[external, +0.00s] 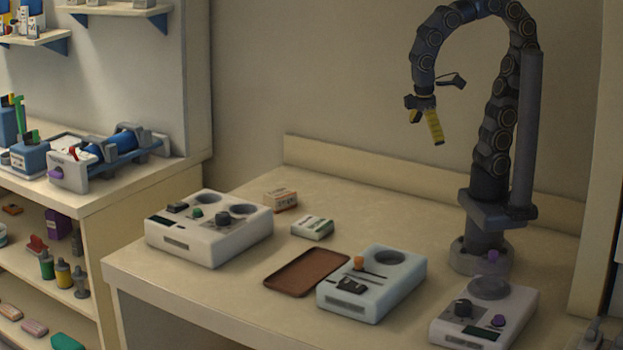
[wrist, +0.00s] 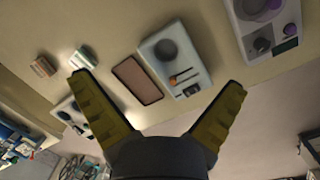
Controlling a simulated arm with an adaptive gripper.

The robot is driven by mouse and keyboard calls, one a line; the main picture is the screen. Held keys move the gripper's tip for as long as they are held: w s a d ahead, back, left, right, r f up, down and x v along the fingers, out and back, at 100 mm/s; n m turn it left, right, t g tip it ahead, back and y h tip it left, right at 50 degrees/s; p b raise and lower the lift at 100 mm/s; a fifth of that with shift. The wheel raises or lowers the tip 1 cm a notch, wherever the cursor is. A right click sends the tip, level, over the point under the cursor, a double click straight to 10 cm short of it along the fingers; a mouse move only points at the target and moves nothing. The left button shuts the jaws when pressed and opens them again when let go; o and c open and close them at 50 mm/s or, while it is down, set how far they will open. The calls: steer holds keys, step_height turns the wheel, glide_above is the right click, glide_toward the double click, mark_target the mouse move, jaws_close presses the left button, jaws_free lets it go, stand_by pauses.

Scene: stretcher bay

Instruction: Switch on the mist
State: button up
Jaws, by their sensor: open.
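Three control boxes stand on the bench; I cannot tell by label which makes mist. The middle pale blue box (external: 372,284) has an orange slider knob (external: 359,262), a black switch (external: 351,285) and a round recess. My gripper (external: 436,115) is open and empty, high above the bench.
A brown tray (external: 306,272) lies left of the middle box. Two small cartons, orange-white (external: 280,200) and green-white (external: 312,228), lie behind it. Shelving with bottles and a blue cylinder device (external: 108,155) stands at left. The air around my gripper is free.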

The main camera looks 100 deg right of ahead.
steer(key=shift+m+y, duration=0.5)
steer(key=s, duration=0.1)
steer(key=s+f, duration=0.1)
steer(key=s, duration=0.1)
steer(key=s+f, duration=0.1)
steer(key=s, duration=0.1)
steer(key=shift+s+d+f, duration=0.1)
steer(key=shift+s+f, duration=0.1)
